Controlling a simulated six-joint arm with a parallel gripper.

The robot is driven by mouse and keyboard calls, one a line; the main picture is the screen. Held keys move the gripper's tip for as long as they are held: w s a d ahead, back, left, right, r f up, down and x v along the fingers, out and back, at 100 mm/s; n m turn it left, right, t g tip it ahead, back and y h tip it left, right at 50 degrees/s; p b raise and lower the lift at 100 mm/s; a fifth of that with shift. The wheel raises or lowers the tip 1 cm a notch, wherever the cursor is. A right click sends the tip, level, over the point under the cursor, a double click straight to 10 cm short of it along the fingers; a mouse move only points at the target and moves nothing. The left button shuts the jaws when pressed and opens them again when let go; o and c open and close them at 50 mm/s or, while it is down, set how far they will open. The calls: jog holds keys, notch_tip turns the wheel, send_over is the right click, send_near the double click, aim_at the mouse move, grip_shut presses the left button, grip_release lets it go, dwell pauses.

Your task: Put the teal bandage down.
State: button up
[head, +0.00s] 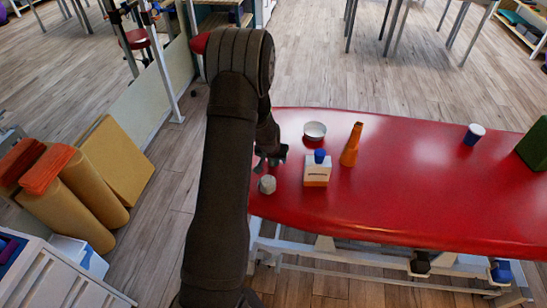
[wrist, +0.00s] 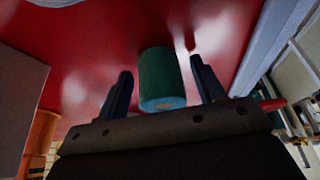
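In the wrist view the teal bandage (wrist: 162,80) is a short, dark teal roll between the two fingers of my gripper (wrist: 162,85). A narrow gap shows on each side of it, so the fingers are apart from it. Red tabletop (wrist: 95,60) lies behind the roll. I cannot tell whether the roll rests on it. In the head view my gripper (head: 271,158) is low at the left end of the red table (head: 420,195). I cannot make out the teal bandage there; my arm and gripper probably cover it.
A pale roll (head: 267,184) stands near the table's left edge, close to my gripper.

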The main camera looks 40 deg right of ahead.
jog(key=shift+r, duration=0.1)
jog(key=v, duration=1.2)
dwell(0.4)
jog(key=x, duration=1.2)
jog(key=shift+r, duration=0.1)
